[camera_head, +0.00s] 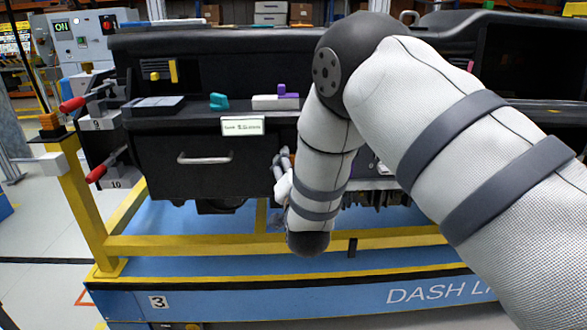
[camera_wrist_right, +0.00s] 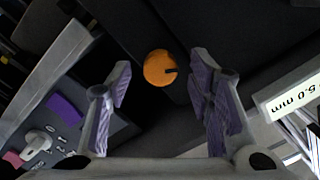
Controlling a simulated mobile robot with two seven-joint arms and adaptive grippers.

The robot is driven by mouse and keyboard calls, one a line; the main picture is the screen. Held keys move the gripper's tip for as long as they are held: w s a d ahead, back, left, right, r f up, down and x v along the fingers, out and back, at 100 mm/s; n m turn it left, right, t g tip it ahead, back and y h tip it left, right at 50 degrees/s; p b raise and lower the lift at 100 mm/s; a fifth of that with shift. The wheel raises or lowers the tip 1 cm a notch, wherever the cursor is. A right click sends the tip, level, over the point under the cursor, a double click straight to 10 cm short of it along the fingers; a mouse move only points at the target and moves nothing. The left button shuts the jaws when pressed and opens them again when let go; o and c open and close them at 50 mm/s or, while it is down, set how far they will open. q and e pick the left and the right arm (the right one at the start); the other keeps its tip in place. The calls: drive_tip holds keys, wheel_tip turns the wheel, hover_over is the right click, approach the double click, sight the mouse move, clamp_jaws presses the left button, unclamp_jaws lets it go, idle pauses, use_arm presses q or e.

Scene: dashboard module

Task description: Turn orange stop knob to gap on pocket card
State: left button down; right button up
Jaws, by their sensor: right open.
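The orange stop knob (camera_wrist_right: 159,68) is a round disc with a small dark mark on its right edge in the right wrist view. It sits on a dark surface. My right gripper (camera_wrist_right: 160,90) is open, its two purple-padded fingers on either side of the knob's line of sight, with a visible gap at each side. In the head view my right arm covers most of that gripper (camera_head: 281,172). The knob cannot be clearly made out there. A white card (camera_head: 242,125) is on the dashboard front above the drawer handle; a card reading 5.0 mm (camera_wrist_right: 292,96) shows in the wrist view.
The black dashboard (camera_head: 150,150) rests on a yellow frame (camera_head: 180,243). Red-handled clamps (camera_head: 72,104) stand at its left. A teal piece (camera_head: 218,101) and a purple piece (camera_head: 288,91) lie on its ledge. A grey panel (camera_wrist_right: 55,125) is left of the fingers.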

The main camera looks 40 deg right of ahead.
clamp_jaws()
use_arm(q)
drive_tip(key=shift+w+r, duration=0.1)
use_arm(e)
drive_tip(key=m+p, duration=0.1)
drive_tip(key=m, duration=0.2)
drive_tip(key=shift+r+m, duration=0.15)
drive_tip(key=shift+m, duration=0.15)
use_arm(q)
drive_tip(key=shift+w+r+t+p, duration=0.4)
drive_tip(key=shift+w+r+p, duration=0.2)
drive_tip(key=shift+w+r, duration=0.4)
use_arm(e)
drive_tip(key=shift+m, duration=2.6)
use_arm(q)
drive_tip(key=shift+r, duration=0.1)
use_arm(e)
drive_tip(key=shift+f, duration=0.2)
